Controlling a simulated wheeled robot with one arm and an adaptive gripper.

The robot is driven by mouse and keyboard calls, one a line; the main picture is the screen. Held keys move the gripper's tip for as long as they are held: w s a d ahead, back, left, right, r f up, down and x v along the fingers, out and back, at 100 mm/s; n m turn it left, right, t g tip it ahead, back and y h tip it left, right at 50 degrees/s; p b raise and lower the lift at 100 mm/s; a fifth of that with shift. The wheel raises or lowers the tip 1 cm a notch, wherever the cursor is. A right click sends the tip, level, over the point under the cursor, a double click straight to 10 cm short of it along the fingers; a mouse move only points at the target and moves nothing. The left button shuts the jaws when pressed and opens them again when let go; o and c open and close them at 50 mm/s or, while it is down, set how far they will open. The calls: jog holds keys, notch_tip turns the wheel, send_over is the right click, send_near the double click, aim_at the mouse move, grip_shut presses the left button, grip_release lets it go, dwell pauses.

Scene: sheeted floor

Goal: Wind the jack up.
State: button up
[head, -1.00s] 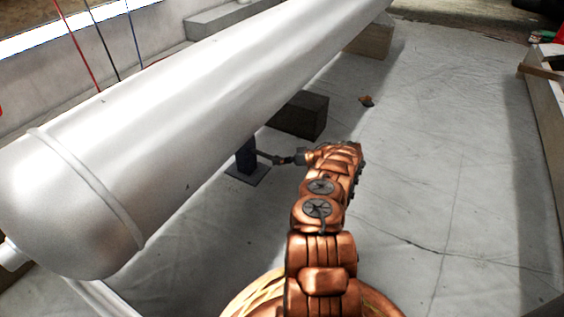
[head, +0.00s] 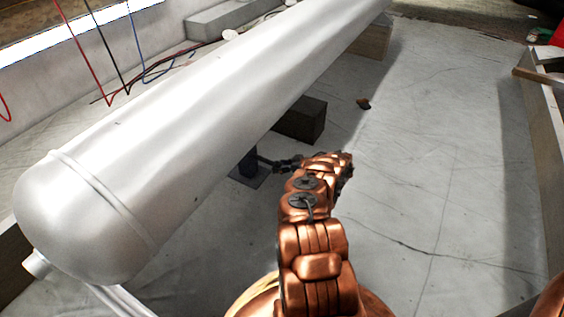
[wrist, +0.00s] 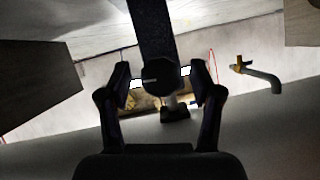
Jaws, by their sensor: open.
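The jack (head: 248,164) is a dark post on a flat dark base plate, standing on the floor under the white tank (head: 190,120). A thin dark arm shows between the post and my gripper (head: 284,165). In the wrist view the dark jack column (wrist: 151,28) runs down from the top. A round dark knob (wrist: 161,72) sits between the two fingers of my gripper (wrist: 161,88). The fingers are open, one on each side of the knob, with gaps showing. Whether either finger touches anything is too dark to tell.
A dark block (head: 300,120) stands just behind the jack, and a wooden block (head: 370,42) farther back, under the tank. A small brown lump (head: 363,103) lies on the floor. Sheeted floor (head: 440,170) is free to the right, up to a low wall (head: 543,130).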

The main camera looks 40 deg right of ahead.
jog(key=n+h+p, duration=0.2)
jog(key=n, duration=0.1)
jog(key=shift+a+t+p, duration=0.15)
jog(key=shift+t+p, duration=0.2)
jog(key=shift+t, duration=0.05)
jog(key=n+h, duration=0.2)
jog(key=shift+f+n+t, duration=0.15)
jog(key=shift+n+t, duration=0.15)
jog(key=shift+t, duration=0.1)
jog(key=shift+h, duration=0.3)
jog(key=p+v, duration=0.3)
jog(key=v, duration=0.5)
dwell(0.3)
jog(key=shift+s, duration=0.1)
dwell(0.4)
